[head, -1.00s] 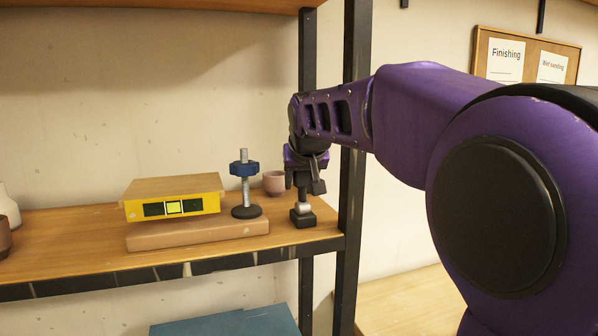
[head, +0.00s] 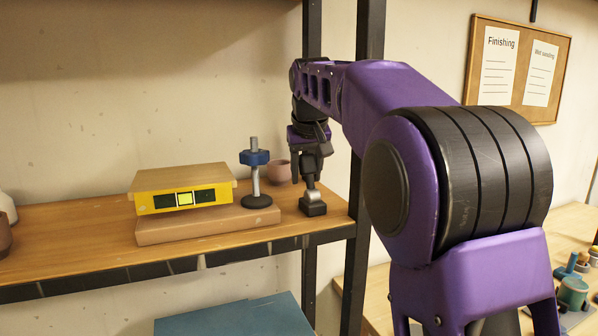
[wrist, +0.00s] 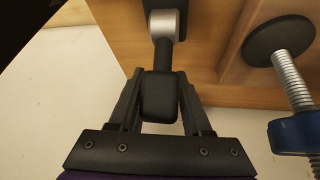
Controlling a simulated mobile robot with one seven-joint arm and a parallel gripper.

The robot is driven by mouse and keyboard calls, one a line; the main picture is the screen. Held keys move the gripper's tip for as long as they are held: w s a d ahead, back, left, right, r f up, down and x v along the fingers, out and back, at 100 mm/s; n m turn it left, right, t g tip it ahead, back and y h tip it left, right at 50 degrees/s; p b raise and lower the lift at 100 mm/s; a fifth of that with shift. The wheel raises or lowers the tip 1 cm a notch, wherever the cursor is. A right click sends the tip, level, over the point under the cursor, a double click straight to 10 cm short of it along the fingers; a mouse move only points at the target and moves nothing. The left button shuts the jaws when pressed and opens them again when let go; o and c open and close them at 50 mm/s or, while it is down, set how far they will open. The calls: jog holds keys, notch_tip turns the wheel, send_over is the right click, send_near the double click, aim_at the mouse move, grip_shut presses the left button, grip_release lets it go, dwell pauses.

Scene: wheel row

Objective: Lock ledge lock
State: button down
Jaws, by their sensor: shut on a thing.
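The ledge lock (head: 313,208) is a small black block with a silver collar and a black handle. It sits near the right end of the wooden ledge (head: 60,232). My gripper (head: 308,170) points down over it. In the wrist view, my gripper (wrist: 159,92) is shut on the dark handle end (wrist: 160,100), with a finger on each side. The shaft runs from there to the silver collar (wrist: 161,27). The lock's base is largely cut off by the top of that view.
Left of the lock stand a blue-collared clamp post (head: 255,175), a pink cup (head: 279,172) and a yellow box (head: 160,201) with a wooden top on a pale board (head: 205,226). A black upright (head: 363,150) stands close to the right.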

jog(key=shift+w+f+g+h, duration=0.3)
jog(key=shift+w+f+g, duration=0.1)
jog(key=shift+g, duration=0.5)
jog(key=shift+w+a+f+g, duration=0.15)
jog(key=shift+f+g, duration=0.1)
jog(key=shift+g, duration=0.45)
jog(key=shift+h, duration=0.3)
jog(key=shift+c, duration=1.7)
grip_release()
jog(key=shift+f, duration=0.1)
